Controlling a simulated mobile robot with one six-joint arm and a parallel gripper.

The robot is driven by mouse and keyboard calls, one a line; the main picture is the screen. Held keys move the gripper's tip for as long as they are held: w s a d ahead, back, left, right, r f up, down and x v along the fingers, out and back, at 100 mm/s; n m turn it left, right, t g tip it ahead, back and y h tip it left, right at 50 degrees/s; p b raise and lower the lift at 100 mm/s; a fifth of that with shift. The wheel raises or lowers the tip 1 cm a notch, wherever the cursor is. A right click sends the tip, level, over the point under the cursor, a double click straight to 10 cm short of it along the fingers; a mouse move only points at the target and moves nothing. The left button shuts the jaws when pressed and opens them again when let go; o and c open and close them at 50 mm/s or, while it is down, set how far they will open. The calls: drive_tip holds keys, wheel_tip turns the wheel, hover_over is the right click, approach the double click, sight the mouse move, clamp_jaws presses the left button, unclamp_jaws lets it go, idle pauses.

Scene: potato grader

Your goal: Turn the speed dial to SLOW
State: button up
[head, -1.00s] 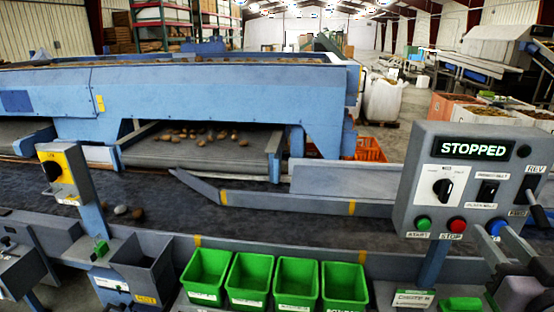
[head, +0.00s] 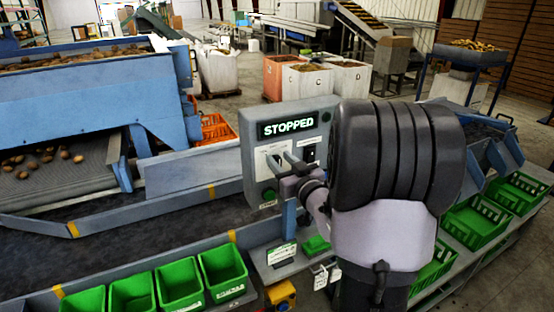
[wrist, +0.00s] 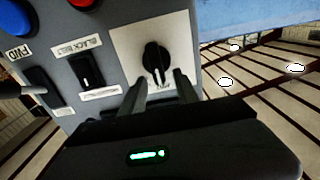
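The speed dial (wrist: 155,62) is a black knob on a white plate, seen in the wrist view on the grey control box (head: 252,160). Its white pointer mark points toward the lower part of the plate in that view. My gripper (wrist: 160,82) is open, its two dark fingers just in front of the dial, one to each side of its lower end; I cannot tell whether they touch it. In the head view my gripper (head: 283,160) is at the plate and hides most of the dial. The display (head: 289,127) reads STOPPED.
A black rocker switch (wrist: 85,70) is beside the dial plate, with blue (wrist: 14,18) and red (wrist: 84,2) buttons nearby. A green button (head: 269,195) is under the plate in the head view. Green bins (head: 180,284) stand below the belt at left.

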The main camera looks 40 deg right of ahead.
drive_tip(key=shift+w, duration=0.2)
clamp_jaws()
drive_tip(key=shift+f+b, duration=0.1)
drive_tip(key=shift+b, duration=0.3)
drive_tip(key=shift+a+f+n+b, duration=0.15)
drive_tip(key=shift+n+b, duration=0.45)
drive_tip(key=shift+b, duration=0.45)
drive_tip(key=n+b, duration=0.3)
drive_tip(key=b, duration=0.1)
drive_tip(key=a+n+b, duration=0.1)
drive_tip(key=n+b, duration=0.2)
drive_tip(key=b, duration=0.2)
drive_tip(key=shift+w+a+f+n, duration=0.1)
drive_tip(key=shift+w+a+n, duration=0.05)
drive_tip(key=shift+n, duration=0.15)
drive_tip(key=shift+b, duration=0.4)
